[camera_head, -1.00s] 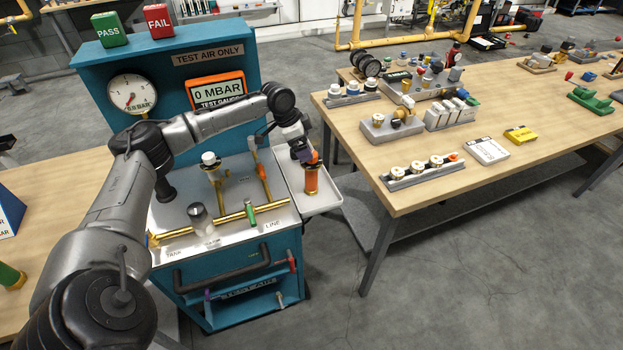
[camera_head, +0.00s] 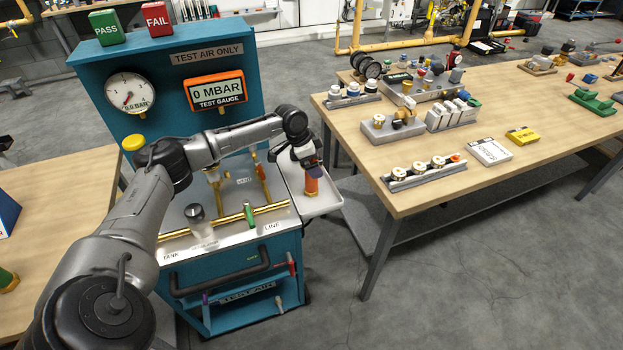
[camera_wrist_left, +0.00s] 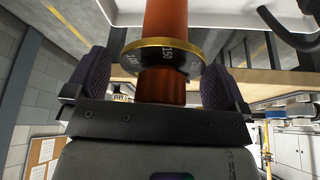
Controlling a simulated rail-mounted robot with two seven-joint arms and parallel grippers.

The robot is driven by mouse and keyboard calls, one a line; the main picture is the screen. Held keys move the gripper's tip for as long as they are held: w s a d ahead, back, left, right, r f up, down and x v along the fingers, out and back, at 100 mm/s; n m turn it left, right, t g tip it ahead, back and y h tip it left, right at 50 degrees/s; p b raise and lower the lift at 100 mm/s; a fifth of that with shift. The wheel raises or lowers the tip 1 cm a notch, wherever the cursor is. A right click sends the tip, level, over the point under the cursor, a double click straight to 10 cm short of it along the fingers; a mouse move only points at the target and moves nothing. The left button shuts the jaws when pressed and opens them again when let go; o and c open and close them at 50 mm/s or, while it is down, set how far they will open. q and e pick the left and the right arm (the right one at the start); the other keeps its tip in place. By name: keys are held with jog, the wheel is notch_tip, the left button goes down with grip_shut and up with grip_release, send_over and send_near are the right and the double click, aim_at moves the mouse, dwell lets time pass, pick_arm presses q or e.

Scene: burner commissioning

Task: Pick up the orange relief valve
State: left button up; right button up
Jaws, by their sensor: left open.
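The orange relief valve (camera_head: 311,187) stands upright on the pale side tray (camera_head: 325,205) at the right of the test bench. My left gripper (camera_head: 308,163) is at its upper part and hides its top in the head view. In the left wrist view the valve (camera_wrist_left: 163,88) shows as an orange body with a brass, marked collar, between the two dark padded fingers of my left gripper (camera_wrist_left: 158,78). The jaws are open, with a gap visible beside the valve's narrow part. Whether a pad touches the collar's edge I cannot tell. My right gripper is not in view.
A wooden table (camera_head: 440,200) with several fittings stands to the right. Bare floor lies between bench and table.

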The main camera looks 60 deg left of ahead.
pick_arm(q)
jog(key=shift+r, duration=0.1)
jog(key=c, duration=1.5)
jog(key=shift+c, duration=0.3)
jog(key=shift+r, duration=0.1)
